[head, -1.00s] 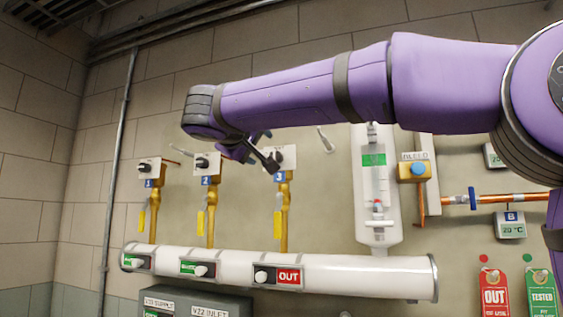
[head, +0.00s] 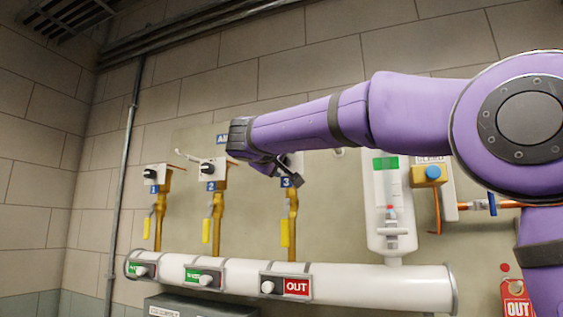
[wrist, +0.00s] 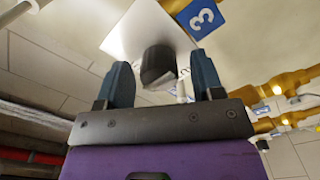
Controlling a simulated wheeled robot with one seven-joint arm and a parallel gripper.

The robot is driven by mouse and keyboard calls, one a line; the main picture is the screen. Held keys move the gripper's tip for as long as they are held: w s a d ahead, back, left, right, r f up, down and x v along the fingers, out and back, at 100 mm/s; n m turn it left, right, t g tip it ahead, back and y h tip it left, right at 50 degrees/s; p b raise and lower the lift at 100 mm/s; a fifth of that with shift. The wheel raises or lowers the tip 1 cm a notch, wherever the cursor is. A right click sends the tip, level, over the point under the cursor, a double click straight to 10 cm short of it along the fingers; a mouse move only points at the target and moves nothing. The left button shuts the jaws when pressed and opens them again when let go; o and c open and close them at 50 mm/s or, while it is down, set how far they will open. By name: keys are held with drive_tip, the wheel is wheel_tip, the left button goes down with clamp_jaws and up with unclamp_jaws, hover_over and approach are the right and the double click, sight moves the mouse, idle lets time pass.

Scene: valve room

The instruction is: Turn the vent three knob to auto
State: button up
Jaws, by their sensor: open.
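The vent three knob (wrist: 158,66) is black and sits on a white plate (wrist: 140,30) beside a blue tag marked 3 (wrist: 203,14) in the wrist view. My gripper (wrist: 165,72) is open, with one finger on each side of the knob; I cannot tell whether they touch it. In the head view my gripper (head: 283,174) is at the third vent, whose blue 3 tag (head: 286,182) shows, and my arm hides most of the plate and the knob. The knob's setting cannot be read.
Vents one (head: 151,173) and two (head: 208,168) stand to the left with black knobs. Brass pipes with yellow handles run down to a white manifold (head: 370,285) with slide signs, one reading OUT (head: 297,287). A clear gauge (head: 390,210) and a blue button (head: 433,172) are to the right.

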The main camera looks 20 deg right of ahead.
drive_tip(key=shift+w+d, duration=0.2)
drive_tip(key=shift+w, duration=0.1)
drive_tip(key=shift+c, duration=0.4)
drive_tip(key=c, duration=0.8)
drive_tip(key=shift+c, duration=0.2)
